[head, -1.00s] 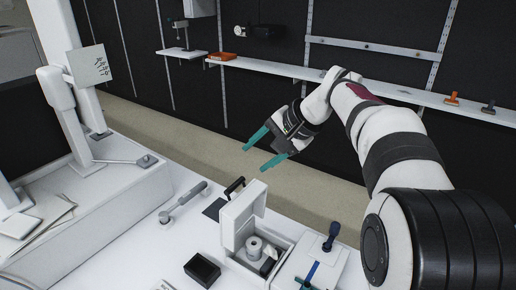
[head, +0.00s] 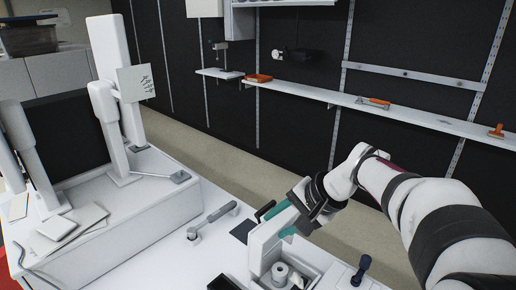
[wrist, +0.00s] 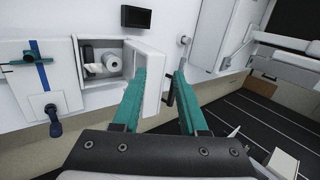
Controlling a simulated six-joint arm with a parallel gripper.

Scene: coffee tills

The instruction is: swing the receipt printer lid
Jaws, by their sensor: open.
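The receipt printer (head: 312,272) is a white box on the counter with a paper roll (head: 280,271) inside. Its white lid (head: 264,247) stands raised, roughly upright. In the wrist view the printer (wrist: 100,82) is left of centre and its lid (wrist: 152,88) is beside my left finger. A black bar (wrist: 169,90) projects by the lid's outer face, between my fingers; it also shows in the head view (head: 265,211). My gripper (head: 281,222) is open and empty at the lid's upper part, with teal fingers. The wrist view shows the fingers apart (wrist: 161,75); I cannot tell whether either touches the lid.
A white pad with a blue strip (wrist: 40,75) and a dark-blue knobbed handle (head: 361,268) are beside the printer. A grey handle (head: 213,219) and a monitor stand (head: 112,130) are left.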

